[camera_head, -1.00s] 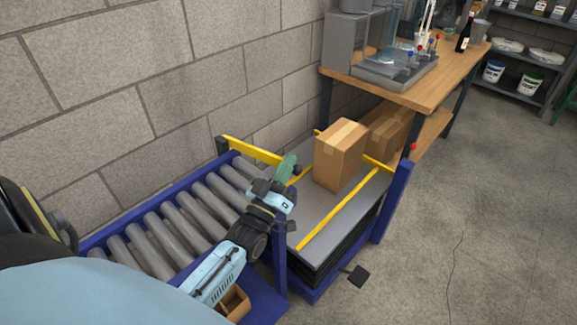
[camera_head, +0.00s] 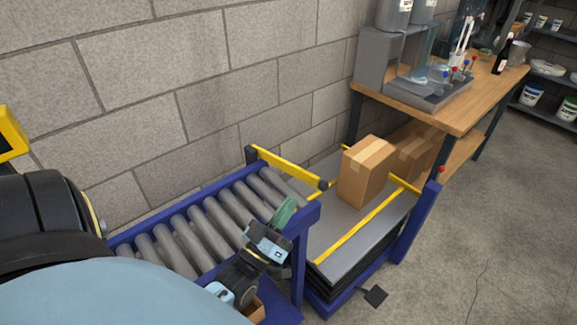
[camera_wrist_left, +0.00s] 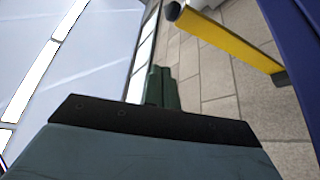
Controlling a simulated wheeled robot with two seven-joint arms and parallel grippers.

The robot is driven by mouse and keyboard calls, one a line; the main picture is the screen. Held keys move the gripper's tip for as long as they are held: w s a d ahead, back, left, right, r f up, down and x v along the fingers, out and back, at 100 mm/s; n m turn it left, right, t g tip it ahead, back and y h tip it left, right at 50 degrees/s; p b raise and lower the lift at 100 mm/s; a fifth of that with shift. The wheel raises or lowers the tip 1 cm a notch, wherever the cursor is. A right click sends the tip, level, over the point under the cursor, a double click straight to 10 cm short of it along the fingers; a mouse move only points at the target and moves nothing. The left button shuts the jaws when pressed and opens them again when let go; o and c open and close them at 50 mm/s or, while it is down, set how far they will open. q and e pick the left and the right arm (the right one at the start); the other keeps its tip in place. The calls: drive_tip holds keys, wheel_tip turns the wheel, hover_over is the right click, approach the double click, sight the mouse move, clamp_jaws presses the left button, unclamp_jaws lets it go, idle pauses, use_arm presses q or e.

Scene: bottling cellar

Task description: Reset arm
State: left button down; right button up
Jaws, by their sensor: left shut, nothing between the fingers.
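My left gripper (camera_head: 284,212) is shut and empty, its green fingers together. It shows in the head view over the right end of the roller conveyor. In the left wrist view its closed fingers (camera_wrist_left: 160,88) point away, with nothing between them. My right gripper is not in view.
The roller conveyor (camera_head: 182,236) has a blue frame and a yellow bar (camera_head: 285,166) at its right end. A lift table (camera_head: 345,222) beside it bears a cardboard box (camera_head: 366,174). A wooden bench (camera_head: 455,115) with a grey machine stands behind. The floor at right is clear.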

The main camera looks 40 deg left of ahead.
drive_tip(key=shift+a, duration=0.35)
